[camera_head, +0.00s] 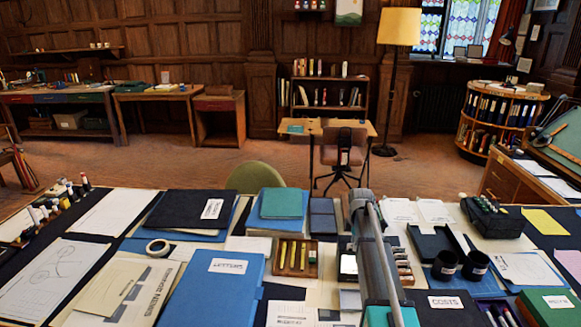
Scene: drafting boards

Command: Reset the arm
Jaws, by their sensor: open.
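My arm (380,255) shows as a grey tube rising from the bottom edge right of centre, over the desk. Its far rounded end is near the desk's back edge, in front of the office chair. My gripper's fingers do not show in this view, so I cannot see what is between them. The arm hides part of the desk top behind it.
The near desk is crowded: a blue letters folder (215,292), a tape roll (158,247), a pencil tray (295,258), two dark cups (460,265) and a green box (549,306). Beyond it are a green chair (254,176), an office chair (342,150) and open floor (180,162).

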